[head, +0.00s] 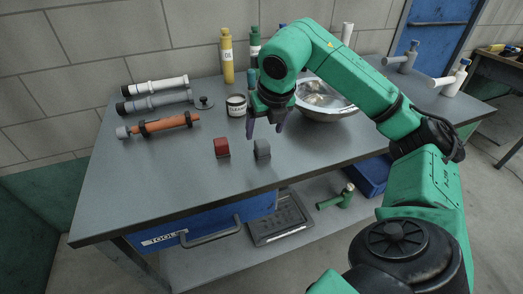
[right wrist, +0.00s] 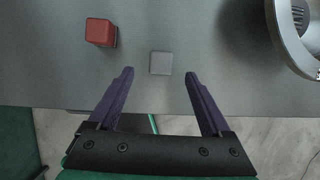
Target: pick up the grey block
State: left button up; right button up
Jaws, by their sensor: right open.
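The grey block (head: 262,149) stands on the grey tabletop near its front edge. In the right wrist view the grey block (right wrist: 161,63) lies just beyond the fingertips, roughly centred between them. My right gripper (head: 264,128) is open and empty above the table, close to the block. Its two dark purple fingers are spread apart in the right wrist view (right wrist: 158,72). No finger appears to touch the block. My left gripper is in neither view.
A red block (head: 222,148) stands left of the grey block. A metal bowl (head: 325,112) sits to the right, behind my right arm. The front left tabletop (head: 130,195) is clear.

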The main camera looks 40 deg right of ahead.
jog(key=x, duration=0.7)
jog(key=shift+s, duration=0.2)
jog(key=shift+w+d+f, duration=0.15)
jog(key=shift+w+f, duration=0.1)
jog(key=shift+f, duration=0.15)
grip_shut()
jog(key=shift+r, duration=0.15)
notch_tip(320, 180, up, 14)
jog(key=p, duration=0.4)
notch_tip(320, 180, up, 6)
jog(key=p, duration=0.3)
send_over(262, 142)
jog(key=shift+s, duration=0.1)
